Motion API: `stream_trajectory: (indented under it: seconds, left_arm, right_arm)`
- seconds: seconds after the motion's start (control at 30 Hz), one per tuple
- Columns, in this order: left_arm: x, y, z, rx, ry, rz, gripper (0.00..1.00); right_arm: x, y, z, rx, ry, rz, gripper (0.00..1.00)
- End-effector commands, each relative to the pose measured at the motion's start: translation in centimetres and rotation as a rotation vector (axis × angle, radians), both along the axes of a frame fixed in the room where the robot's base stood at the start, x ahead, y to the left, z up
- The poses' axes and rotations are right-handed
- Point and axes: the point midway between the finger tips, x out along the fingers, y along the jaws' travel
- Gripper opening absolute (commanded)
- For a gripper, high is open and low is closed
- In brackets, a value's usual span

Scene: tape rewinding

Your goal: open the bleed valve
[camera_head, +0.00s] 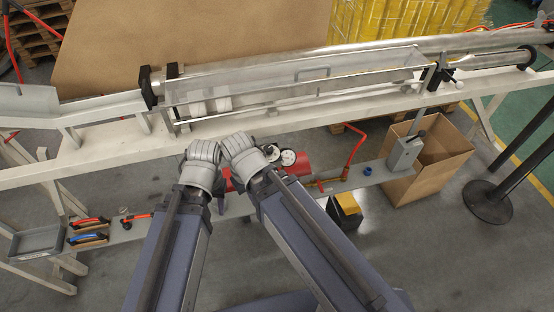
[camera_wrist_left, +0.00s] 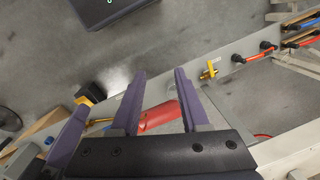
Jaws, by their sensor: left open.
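A small yellow valve-like fitting (camera_wrist_left: 208,71) sits on the grey beam in the left wrist view, beyond my fingers; I cannot tell whether it is the bleed valve. A red cylinder (camera_wrist_left: 160,117) lies between and behind the fingers; the red body (camera_head: 296,165) also shows in the head view, with round gauges (camera_head: 288,157) beside it. My left gripper (camera_wrist_left: 160,73) is open with nothing between its fingertips. In the head view both wrists are close together in front of the red body, and the jaws are hidden. A further purple finger at the left of the wrist view may be my right gripper's.
A red bent lever (camera_head: 354,150) stands right of the red body. A grey box (camera_head: 404,152) and a cardboard carton (camera_head: 440,165) stand further right. Red and blue tools and a grey tray (camera_head: 37,242) are at the left. A long white frame with a clear trough runs behind.

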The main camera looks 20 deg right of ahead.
Motion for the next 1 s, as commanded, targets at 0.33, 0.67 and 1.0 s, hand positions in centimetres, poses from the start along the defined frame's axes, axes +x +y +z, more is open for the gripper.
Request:
stream_trajectory:
  seconds: [0.33,0.67,1.0]
  left_arm:
    - [0.7,0.5,-0.8,-0.008,0.0,0.058,0.04]
    - [7.5,7.3,-7.0,-0.096,0.012,0.747,0.0]
    - [13.0,18.1,-12.4,-0.181,0.065,1.533,0.0]
  right_arm:
    - [0.0,0.0,-0.8,0.0,0.0,0.0,0.0]
    - [0.0,0.0,-6.9,0.0,0.0,0.0,0.0]
    - [0.0,0.0,-12.6,0.0,0.0,0.001,0.0]
